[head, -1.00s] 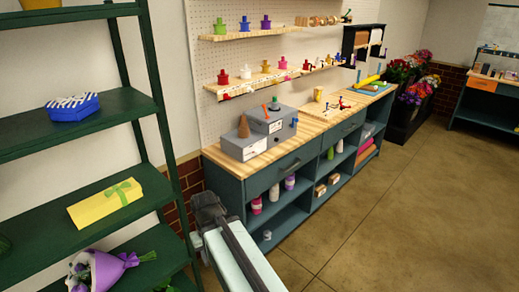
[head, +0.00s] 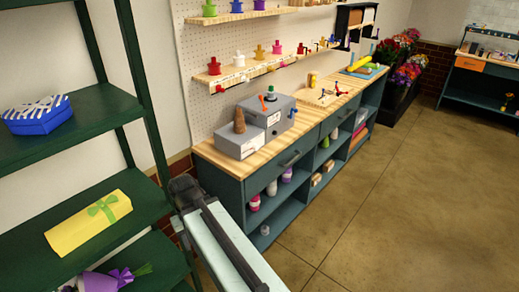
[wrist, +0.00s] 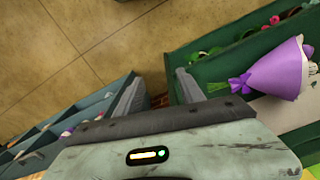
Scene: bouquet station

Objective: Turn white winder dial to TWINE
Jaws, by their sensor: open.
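A grey two-step machine (head: 272,113) stands on the near end of the wooden-topped bench. It has a green knob on top, an orange lever, a blue knob on its right side and small white labels. A white knob-shaped piece (head: 239,59) sits on the lower pegboard shelf, in a row of coloured ones. I cannot tell which part is the white winder dial, and no TWINE marking is readable. My gripper (wrist: 158,82) is open and empty in the wrist view, over the floor gap between the bench and the green rack, away from the machine.
A green rack (head: 75,112) stands close on the left with a blue box (head: 38,118), a yellow box (head: 88,222) and a purple bouquet (wrist: 270,70). The teal bench (head: 230,188) runs along the wall. A brown cone (head: 239,121) stands on the machine's low step. Open floor (head: 400,200) lies to the right.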

